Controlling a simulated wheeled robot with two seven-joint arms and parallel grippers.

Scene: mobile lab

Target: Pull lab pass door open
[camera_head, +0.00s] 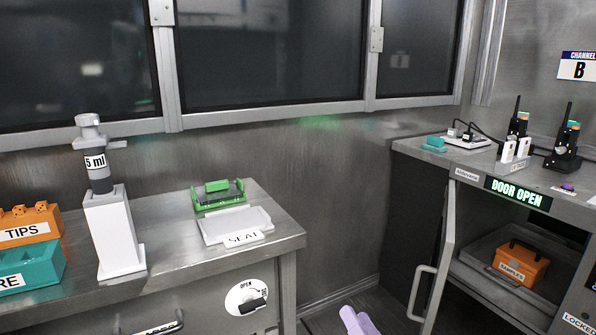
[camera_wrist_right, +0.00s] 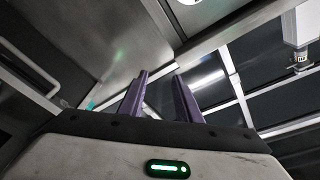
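The pass door (camera_head: 440,265) at the right of the head view stands swung out from its cabinet. Its pale bar handle (camera_head: 421,292) is on the face turned to the left. A lit sign reading DOOR OPEN (camera_head: 517,193) is above the opening. The lilac fingers of my right gripper (camera_head: 357,320) show at the bottom edge, left of the handle and apart from it. In the right wrist view the two fingers (camera_wrist_right: 160,98) are spread with nothing between them. My left gripper is not in view.
An orange SAMPLES case (camera_head: 520,262) sits inside the cabinet. Radios (camera_head: 566,145) stand on the counter above. The left bench (camera_head: 170,262) holds a green rack (camera_head: 218,196), a white tray (camera_head: 236,224) and a 5 ml dispenser (camera_head: 113,230). Floor shows between bench and cabinet.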

